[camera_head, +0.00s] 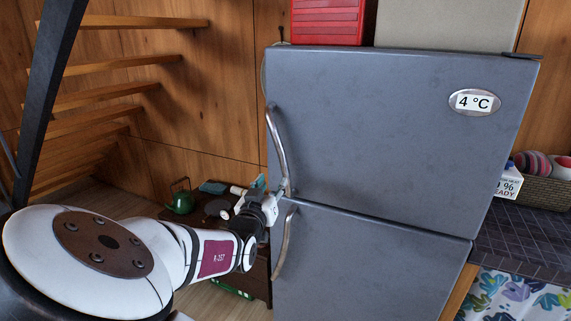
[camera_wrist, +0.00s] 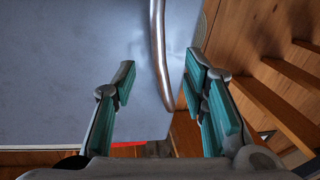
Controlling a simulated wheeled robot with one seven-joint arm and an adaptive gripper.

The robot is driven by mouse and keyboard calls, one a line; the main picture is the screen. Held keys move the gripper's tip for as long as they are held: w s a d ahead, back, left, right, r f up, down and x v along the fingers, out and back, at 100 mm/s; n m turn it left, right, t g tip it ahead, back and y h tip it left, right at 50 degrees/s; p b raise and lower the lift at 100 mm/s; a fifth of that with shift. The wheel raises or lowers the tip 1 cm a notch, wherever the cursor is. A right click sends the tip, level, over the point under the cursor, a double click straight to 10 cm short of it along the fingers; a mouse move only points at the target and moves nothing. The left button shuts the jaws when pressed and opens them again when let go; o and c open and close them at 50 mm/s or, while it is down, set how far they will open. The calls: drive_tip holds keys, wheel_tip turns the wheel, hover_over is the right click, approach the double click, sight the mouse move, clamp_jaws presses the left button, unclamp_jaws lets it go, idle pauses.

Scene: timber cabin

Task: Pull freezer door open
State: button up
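The grey fridge-freezer has an upper door (camera_head: 390,130) with a "4 °C" badge and a lower door (camera_head: 365,265). Both look closed. The upper door's curved metal handle (camera_head: 277,140) runs along its left edge. The lower door's handle (camera_head: 284,245) is below it. My gripper (camera_head: 282,190) is at the lower end of the upper handle. In the wrist view my gripper (camera_wrist: 163,85) is open, with teal-padded fingers on either side of a metal handle (camera_wrist: 158,45). The handle passes between them, nearer the right finger, with no clear grip. The exact contact is hidden in the head view.
A red crate (camera_head: 327,22) and a beige box (camera_head: 449,25) stand on top of the fridge. Wooden stairs (camera_head: 110,68) are at the left. A low dark table (camera_head: 207,212) with a green kettle (camera_head: 180,201) stands behind my arm. A basket (camera_head: 540,188) is at the right.

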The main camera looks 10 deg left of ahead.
sight(283, 167)
drive_tip(key=w, duration=0.4)
drive_tip(key=w+d, duration=0.1)
drive_tip(key=w, duration=0.3)
drive_tip(key=w+d, duration=0.1)
drive_tip(key=w, duration=0.3)
drive_tip(key=shift+w, duration=0.4)
clamp_jaws()
